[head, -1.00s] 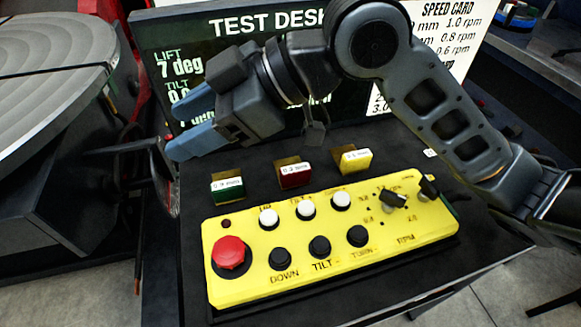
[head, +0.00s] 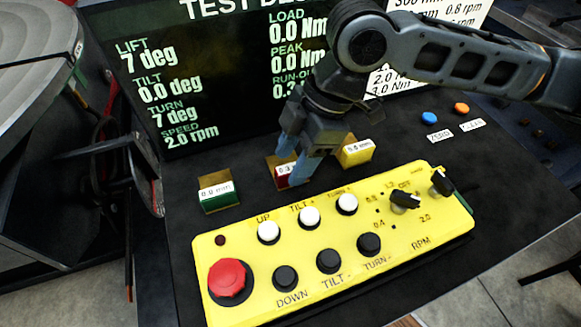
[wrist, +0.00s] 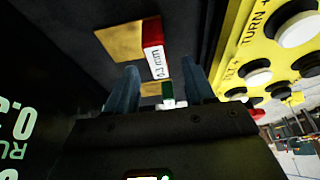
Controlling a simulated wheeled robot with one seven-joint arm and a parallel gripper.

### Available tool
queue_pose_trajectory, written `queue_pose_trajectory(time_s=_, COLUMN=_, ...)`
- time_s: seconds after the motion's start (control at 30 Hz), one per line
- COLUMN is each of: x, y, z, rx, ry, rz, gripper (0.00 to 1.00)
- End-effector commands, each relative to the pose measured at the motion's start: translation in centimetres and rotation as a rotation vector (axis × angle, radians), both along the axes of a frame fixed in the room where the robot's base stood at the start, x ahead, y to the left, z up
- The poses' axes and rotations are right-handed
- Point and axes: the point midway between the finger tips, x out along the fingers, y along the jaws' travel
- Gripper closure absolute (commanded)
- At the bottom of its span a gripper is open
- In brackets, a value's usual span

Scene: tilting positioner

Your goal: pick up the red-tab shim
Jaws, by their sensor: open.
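The red-tab shim (head: 283,176) lies on the dark desk between the green and yellow shims, partly hidden by my fingers in the head view. In the wrist view its red tab (wrist: 152,31), white "0.3 mm" label and brass plate (wrist: 121,40) show just beyond my fingertips. My gripper (head: 293,167) is open and points down at this shim. In the wrist view the gap between the blue fingers (wrist: 160,70) is empty, with the labelled end roughly in line with it. I cannot tell how high the fingertips are above the desk.
The green-tab shim (head: 218,196) lies to the left and the yellow-tab shim (head: 356,152) close on the right. A yellow control box (head: 330,235) with buttons, knobs and a red stop button (head: 230,280) stands in front. A display screen (head: 230,75) stands behind.

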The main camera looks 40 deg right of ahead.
Motion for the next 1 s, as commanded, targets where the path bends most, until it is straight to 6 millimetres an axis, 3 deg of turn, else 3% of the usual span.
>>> queue_pose_trajectory(time_s=0.2, x=0.4, y=1.0, z=-2.3, rx=0.001, ry=0.000, rz=-0.001, gripper=0.47)
queue_pose_trajectory(time_s=0.47, x=0.5, y=1.1, z=-2.6, rx=0.001, ry=-0.001, rz=0.000, gripper=0.47)
queue_pose_trajectory(time_s=1.0, x=0.5, y=1.1, z=-2.6, rx=0.000, ry=-0.002, rz=-0.001, gripper=0.97)
